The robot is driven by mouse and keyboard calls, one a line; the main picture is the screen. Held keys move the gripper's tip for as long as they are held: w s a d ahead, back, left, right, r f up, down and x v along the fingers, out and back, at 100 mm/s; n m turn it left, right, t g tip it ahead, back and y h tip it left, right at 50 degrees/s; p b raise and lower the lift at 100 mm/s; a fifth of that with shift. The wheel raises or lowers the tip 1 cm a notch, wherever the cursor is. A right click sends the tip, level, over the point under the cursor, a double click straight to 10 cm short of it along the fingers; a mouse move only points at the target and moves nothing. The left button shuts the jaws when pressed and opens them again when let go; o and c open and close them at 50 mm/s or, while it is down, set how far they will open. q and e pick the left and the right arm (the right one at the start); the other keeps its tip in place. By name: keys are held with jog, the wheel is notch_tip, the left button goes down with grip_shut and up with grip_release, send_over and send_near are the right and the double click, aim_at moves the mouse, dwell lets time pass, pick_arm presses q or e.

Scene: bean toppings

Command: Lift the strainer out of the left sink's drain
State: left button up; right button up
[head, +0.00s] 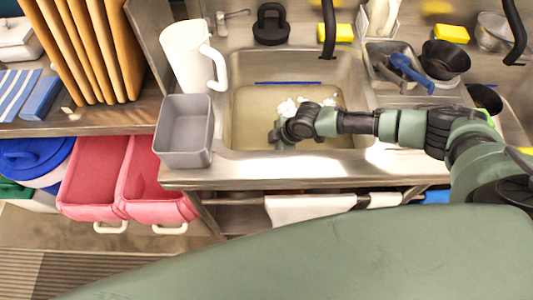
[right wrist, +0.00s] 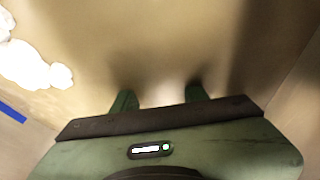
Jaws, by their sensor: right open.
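The left sink (head: 240,108) holds murky tan water with white foam (head: 287,106) on it. The foam also shows at the left of the right wrist view (right wrist: 30,65). I cannot see the strainer or the drain; the cloudy water hides the sink's bottom. My right arm reaches in from the right, and its gripper (head: 281,142) points down into the sink, left of its middle. In the right wrist view the two green fingers (right wrist: 160,97) are apart with nothing visible between them. Their tips look blurred in the water. My left gripper is not in view.
A grey bin (head: 184,153) and a white pitcher (head: 190,55) stand left of the sink. A black faucet (head: 328,30) hangs over its back edge. A steel container with a blue-handled tool (head: 405,70) and a black bowl (head: 445,60) sit to the right.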

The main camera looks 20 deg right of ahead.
jog(key=shift+f, duration=0.35)
grip_shut()
jog(key=shift+r, duration=0.1)
notch_tip(320, 180, up, 30)
jog(key=p, duration=1.1)
dwell(0.6)
